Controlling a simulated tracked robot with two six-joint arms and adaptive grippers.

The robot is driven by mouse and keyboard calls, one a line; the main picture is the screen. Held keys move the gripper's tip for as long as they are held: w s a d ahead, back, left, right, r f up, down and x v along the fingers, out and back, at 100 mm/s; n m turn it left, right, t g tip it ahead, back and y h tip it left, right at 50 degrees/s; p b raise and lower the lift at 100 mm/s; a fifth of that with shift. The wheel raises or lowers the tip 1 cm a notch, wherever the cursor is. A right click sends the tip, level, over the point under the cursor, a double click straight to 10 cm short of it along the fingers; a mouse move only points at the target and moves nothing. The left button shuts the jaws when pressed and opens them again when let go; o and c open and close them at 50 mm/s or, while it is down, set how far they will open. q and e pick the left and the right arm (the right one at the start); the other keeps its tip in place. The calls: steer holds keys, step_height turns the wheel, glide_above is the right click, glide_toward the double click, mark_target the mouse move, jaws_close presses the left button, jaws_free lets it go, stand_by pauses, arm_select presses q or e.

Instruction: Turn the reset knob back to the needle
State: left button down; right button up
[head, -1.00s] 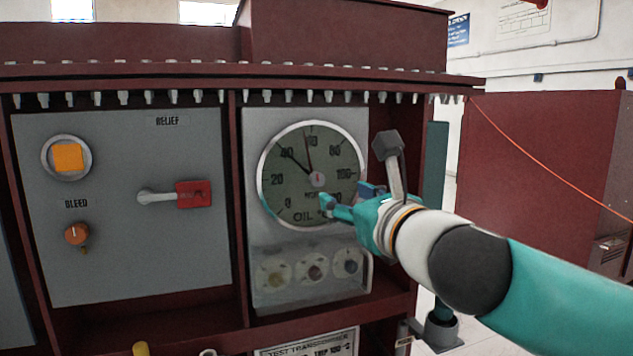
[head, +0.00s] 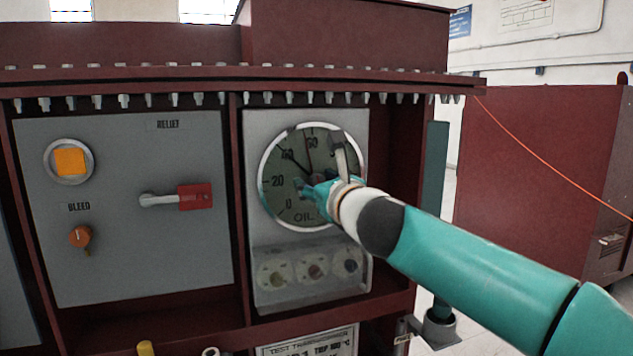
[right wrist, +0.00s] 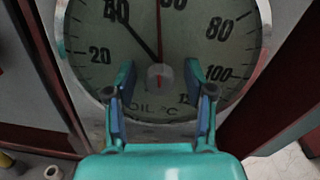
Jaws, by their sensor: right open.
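The round oil temperature gauge (head: 281,170) is on the grey panel at the right of the cabinet; it also shows in the right wrist view (right wrist: 100,30). Its black needle (right wrist: 138,35) points near 40. The red hand (right wrist: 159,30) points a little short of 60, clockwise of the black needle. The small pale reset knob (right wrist: 160,73) is at the dial centre. My right gripper (right wrist: 160,78) is open, with a fingertip on each side of the knob in that view; I cannot tell whether they touch it. In the head view my right gripper (head: 309,187) covers the dial's lower middle. My left gripper is out of view.
Below the gauge is a clear cover (head: 310,277) over several round fittings. A red upright (head: 236,200) divides the panels.

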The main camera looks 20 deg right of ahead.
jaws_close()
steer(key=shift+n, duration=0.3)
steer(key=shift+r+n+p, duration=0.1)
steer(key=shift+n+p, duration=0.75)
steer(key=shift+n, duration=0.35)
steer(key=shift+n+p, duration=0.75)
steer(key=shift+n, duration=0.95)
steer(key=shift+a+f, duration=0.1)
steer(key=shift+f, duration=0.1)
jaws_free()
steer(key=shift+r, duration=0.1)
steer(key=shift+s, duration=0.15)
